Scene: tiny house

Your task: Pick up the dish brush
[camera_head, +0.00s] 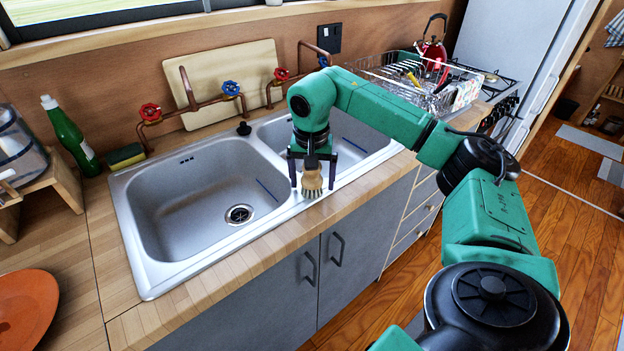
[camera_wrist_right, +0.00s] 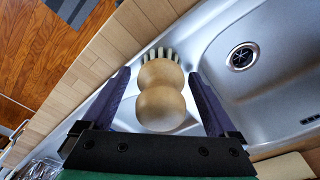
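In the right wrist view the brush (camera_wrist_right: 161,95) lies between the fingers of the right gripper (camera_wrist_right: 160,90), which are spread apart with a visible gap on both sides. The bristles show at its far edge. My left gripper is not in view.
The double sink (camera_head: 190,200) has a left basin with a drain. Copper taps (camera_head: 190,105) rise behind it. A green bottle (camera_head: 70,135) and a sponge (camera_head: 126,157) stand at the left. A dish rack (camera_head: 415,80) stands at the right. The wooden counter front edge is clear.

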